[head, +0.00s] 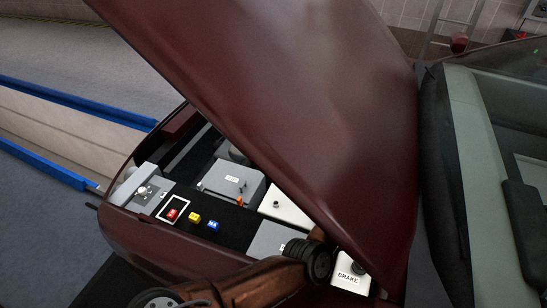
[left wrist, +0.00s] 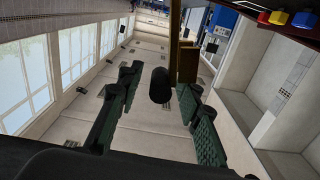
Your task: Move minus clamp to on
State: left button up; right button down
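A grey labelled box (head: 231,180), which looks like a battery, sits in the engine bay under the raised hood. Small orange and black pieces show on its near edge and top. I cannot tell which piece is the minus clamp or how it is set. My left gripper (left wrist: 160,85) shows in the left wrist view with its two green-padded fingers wide apart. No held object shows between them; a dark cylinder appears in that gap. A brown arm of mine (head: 265,285) crosses the bottom of the head view. No gripper fingers can be made out there.
The dark red hood (head: 290,100) slants over the bay. Red (head: 172,214), yellow (head: 194,217) and blue (head: 213,225) blocks lie near the front edge. A white BRAKE box (head: 349,275) is at lower right; a white box (head: 285,207) lies partly under the hood.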

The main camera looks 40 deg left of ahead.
pick_arm(q)
jog(key=x, duration=0.4)
jog(key=shift+a, duration=0.25)
jog(key=shift+c, duration=0.2)
grip_shut()
dwell(0.4)
